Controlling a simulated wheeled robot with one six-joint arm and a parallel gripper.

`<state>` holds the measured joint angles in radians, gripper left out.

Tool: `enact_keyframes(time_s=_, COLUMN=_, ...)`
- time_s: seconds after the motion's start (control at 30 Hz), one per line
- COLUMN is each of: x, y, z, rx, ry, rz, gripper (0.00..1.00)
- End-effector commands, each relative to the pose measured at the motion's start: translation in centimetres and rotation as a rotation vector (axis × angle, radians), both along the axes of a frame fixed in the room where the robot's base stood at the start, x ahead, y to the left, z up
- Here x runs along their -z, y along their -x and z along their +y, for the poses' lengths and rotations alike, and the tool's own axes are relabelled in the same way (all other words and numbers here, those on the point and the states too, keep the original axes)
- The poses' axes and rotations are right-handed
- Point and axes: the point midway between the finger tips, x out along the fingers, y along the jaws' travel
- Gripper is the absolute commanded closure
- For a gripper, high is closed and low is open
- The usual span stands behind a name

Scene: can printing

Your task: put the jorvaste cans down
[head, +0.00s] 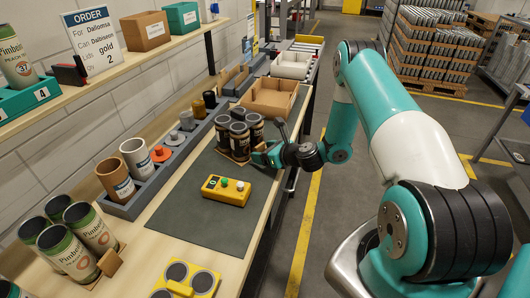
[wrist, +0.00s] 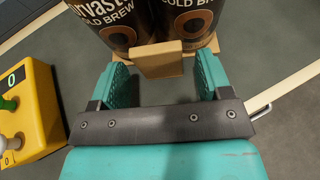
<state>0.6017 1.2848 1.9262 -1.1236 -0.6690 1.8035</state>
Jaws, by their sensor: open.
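The jorvaste cans (head: 239,139) are several dark cans with grey tops, standing upright together on the green mat (head: 190,215). In the wrist view, two of them (wrist: 188,18) show "COLD BREW" labels, their tops out of frame. They stand in a cardboard carrier whose brown tab (wrist: 158,60) faces my gripper. My gripper (head: 259,155) is low beside the carrier's right side. In the wrist view my gripper (wrist: 160,70) has its teal fingers apart, one on each side of the tab, with gaps visible. The carrier's underside is mostly hidden.
A yellow button box (head: 227,190) lies on the mat nearer me. An open cardboard tray (head: 270,98) stands behind the cans. Green-labelled cans (head: 70,250) stand front left. A grey holder (head: 150,190) runs along the left. Bare mat lies between the holder and the button box.

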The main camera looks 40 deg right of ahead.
Motion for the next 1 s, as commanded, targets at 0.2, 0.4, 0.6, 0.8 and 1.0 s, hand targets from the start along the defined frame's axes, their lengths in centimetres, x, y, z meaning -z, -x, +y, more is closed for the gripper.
enact_keyframes(time_s=0.2, x=-0.5, y=1.2, z=-0.4, rx=0.003, ry=-0.001, rz=0.002, gripper=0.29)
enact_keyframes(time_s=0.4, x=-2.0, y=5.0, z=-1.5, rx=0.007, ry=-0.003, rz=0.003, gripper=0.29)
enact_keyframes(time_s=0.6, x=-3.7, y=8.6, z=-2.5, rx=0.006, ry=-0.001, rz=0.000, gripper=0.29)
enact_keyframes(time_s=0.8, x=-4.8, y=10.4, z=-2.8, rx=-0.007, ry=0.007, rz=-0.002, gripper=0.29)
enact_keyframes(time_s=1.0, x=-9.1, y=9.4, z=3.3, rx=-0.355, ry=0.251, rz=-0.085, gripper=0.29)
